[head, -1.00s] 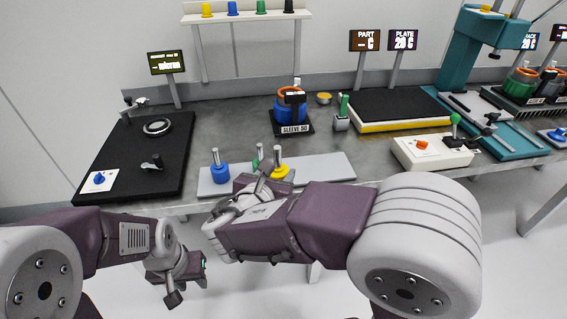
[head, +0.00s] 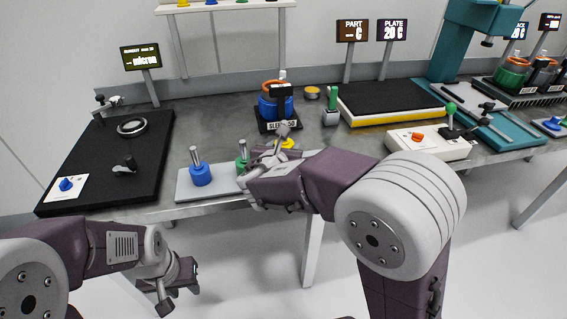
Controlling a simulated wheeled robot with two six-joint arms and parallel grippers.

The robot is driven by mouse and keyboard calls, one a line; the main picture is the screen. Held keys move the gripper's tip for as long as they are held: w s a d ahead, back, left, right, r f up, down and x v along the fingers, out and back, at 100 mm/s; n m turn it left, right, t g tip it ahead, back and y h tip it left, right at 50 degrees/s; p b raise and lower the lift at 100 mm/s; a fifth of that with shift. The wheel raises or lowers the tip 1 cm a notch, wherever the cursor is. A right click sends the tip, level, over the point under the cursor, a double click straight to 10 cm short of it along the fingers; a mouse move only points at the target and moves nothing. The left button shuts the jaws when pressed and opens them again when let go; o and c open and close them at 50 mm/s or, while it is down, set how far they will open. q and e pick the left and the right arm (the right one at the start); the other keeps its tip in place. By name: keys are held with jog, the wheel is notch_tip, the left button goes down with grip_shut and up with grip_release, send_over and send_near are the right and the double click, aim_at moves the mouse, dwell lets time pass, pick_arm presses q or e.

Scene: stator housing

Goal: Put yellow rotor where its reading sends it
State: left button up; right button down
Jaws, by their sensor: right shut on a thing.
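The yellow rotor (head: 287,143) is partly hidden behind my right gripper (head: 280,138), which is shut on it just beyond the pale plate (head: 183,188). I cannot tell its exact height. On the pale plate stand the blue rotor (head: 201,174), shaft up, and the green rotor (head: 242,163), partly covered by my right arm. The runout display (head: 141,57) shows a dash and "micron". The part display (head: 352,31) shows a dash and C; the plate display (head: 392,31) shows 20 C. My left gripper (head: 178,280) hangs low in front of the table; its jaws are unclear.
A black plate (head: 85,185) with a ring fixture lies at left. The sleeve stand (head: 277,125) holds a blue and orange housing behind my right gripper. A black-topped plate (head: 390,103), a control box (head: 430,143) and a teal press (head: 470,40) stand right.

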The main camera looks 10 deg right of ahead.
jog(key=shift+f+b, duration=1.05)
jog(key=shift+f, duration=0.9)
jog(key=shift+f, duration=0.1)
jog(key=c, duration=0.7)
grip_release()
